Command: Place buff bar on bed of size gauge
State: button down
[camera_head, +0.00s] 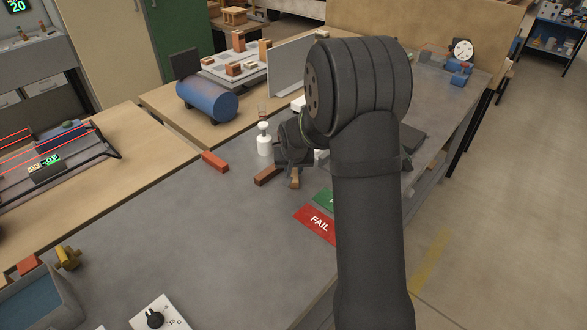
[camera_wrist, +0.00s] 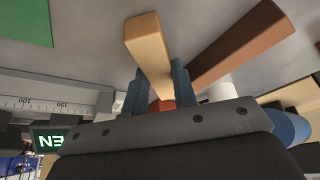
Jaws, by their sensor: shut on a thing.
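The buff bar (camera_head: 295,181) is a short tan block below my gripper (camera_head: 294,165) in the head view. In the wrist view the buff bar (camera_wrist: 148,45) points away from the palm, between the two blue-grey fingers of my gripper (camera_wrist: 157,90). The gripper is shut on it. I cannot tell whether the bar touches the bench. A scale with printed numbers (camera_wrist: 45,105), which looks like part of the size gauge, shows at the left of the wrist view, above a green-lit display (camera_wrist: 50,141). In the head view my arm hides much of that area.
A brown bar (camera_head: 267,176) lies close left of the gripper. An orange-red brick (camera_head: 215,161) lies further left. A white post (camera_head: 264,143) stands behind them. A green mat (camera_head: 324,199) and a red FAIL mat (camera_head: 317,224) lie in front. The bench middle is clear.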

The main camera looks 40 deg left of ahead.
jog(key=shift+f, duration=0.1)
jog(key=c, duration=1.2)
grip_release()
jog(key=shift+o, duration=0.2)
jog(key=shift+o, duration=0.4)
jog(key=v, duration=1.2)
